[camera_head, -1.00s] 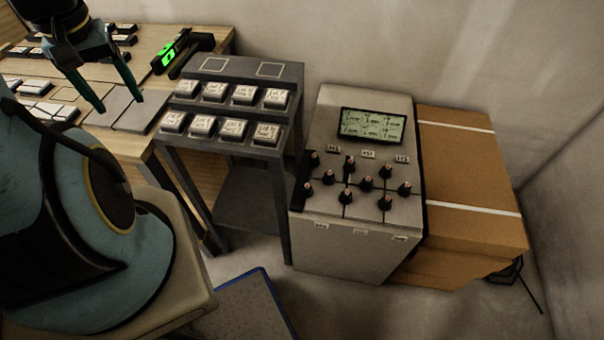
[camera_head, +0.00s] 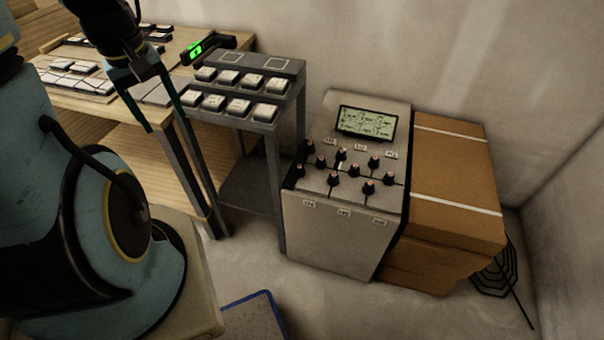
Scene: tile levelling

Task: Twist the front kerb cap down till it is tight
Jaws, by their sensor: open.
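Several black caps with pale orange tips stand on the sloped top of a grey cabinet (camera_head: 335,235). The front row has a left cap (camera_head: 299,171), a middle cap (camera_head: 333,180) and a right cap (camera_head: 369,188). The labels are too small to read, so I cannot tell which one is the front kerb cap. How tight each cap is cannot be seen. My gripper (camera_head: 168,122) is open and empty, with its fingers pointing down by the left end of the grey rack, well left of the caps.
A screen (camera_head: 366,122) sits behind the caps. A grey rack (camera_head: 262,125) with several white labelled blocks stands between my gripper and the cabinet. A wooden bench (camera_head: 105,104) is at left, cardboard boxes (camera_head: 455,190) at right. A blue-edged mat (camera_head: 252,318) lies on the floor.

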